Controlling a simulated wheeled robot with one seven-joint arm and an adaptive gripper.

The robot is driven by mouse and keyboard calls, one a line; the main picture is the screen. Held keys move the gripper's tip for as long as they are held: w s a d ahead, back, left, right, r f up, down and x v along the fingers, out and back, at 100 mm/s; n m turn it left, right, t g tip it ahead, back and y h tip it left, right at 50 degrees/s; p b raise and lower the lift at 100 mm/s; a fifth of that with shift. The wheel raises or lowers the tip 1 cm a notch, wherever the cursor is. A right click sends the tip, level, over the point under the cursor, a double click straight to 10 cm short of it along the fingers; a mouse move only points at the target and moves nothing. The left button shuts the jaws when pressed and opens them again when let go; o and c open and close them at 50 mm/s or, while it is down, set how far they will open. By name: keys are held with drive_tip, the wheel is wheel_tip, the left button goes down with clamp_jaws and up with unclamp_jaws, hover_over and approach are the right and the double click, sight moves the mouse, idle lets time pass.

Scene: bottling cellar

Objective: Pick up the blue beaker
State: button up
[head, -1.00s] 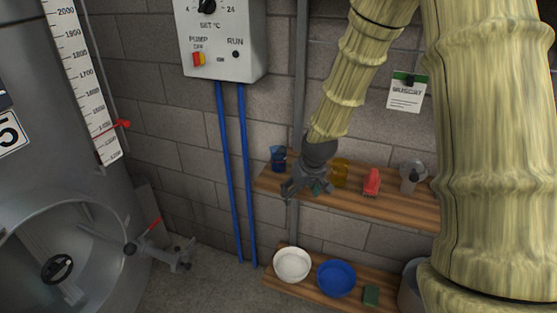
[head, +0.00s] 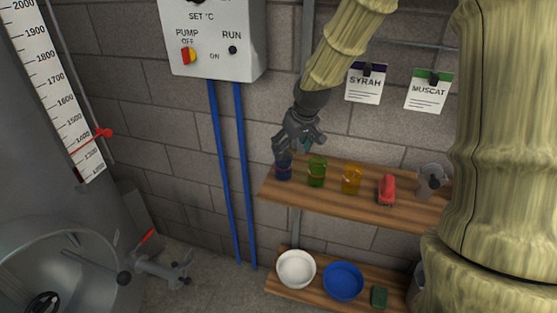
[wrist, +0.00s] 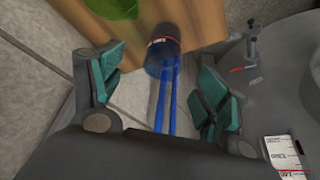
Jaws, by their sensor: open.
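The blue beaker (head: 284,170) stands upright at the left end of the upper wooden shelf (head: 400,213). My gripper (head: 300,146) is above it in the head view, tilted down, and hides part of its top. In the wrist view the blue beaker (wrist: 163,58) lies just beyond the gap between the open fingers of my gripper (wrist: 158,82). The fingers hold nothing, and I see no contact with the beaker.
A green beaker (head: 317,172) stands close to its right, then an amber beaker (head: 351,180), a red object (head: 387,190) and a grey item (head: 431,182). Blue pipes (head: 228,180) run down the wall on the left. Bowls sit on the lower shelf.

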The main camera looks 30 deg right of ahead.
sight(283, 159)
drive_tip(key=x, duration=0.2)
drive_tip(key=p+x, duration=0.1)
drive_tip(key=x, duration=0.1)
drive_tip(key=shift+w+f, duration=0.25)
drive_tip(key=shift+w, duration=0.15)
drive_tip(key=shift+a+p+x, duration=0.1)
drive_tip(key=shift+p+x, duration=0.3)
drive_tip(key=shift+x, duration=0.55)
drive_tip(key=shift+a+p+x, duration=0.15)
drive_tip(key=shift+p+x, duration=0.25)
drive_tip(key=shift+x, duration=0.55)
drive_tip(key=shift+p+x, duration=0.3)
drive_tip(key=shift+x, duration=0.95)
drive_tip(key=shift+w+r, duration=0.1)
drive_tip(key=shift+w, duration=0.1)
drive_tip(key=c, duration=1.1)
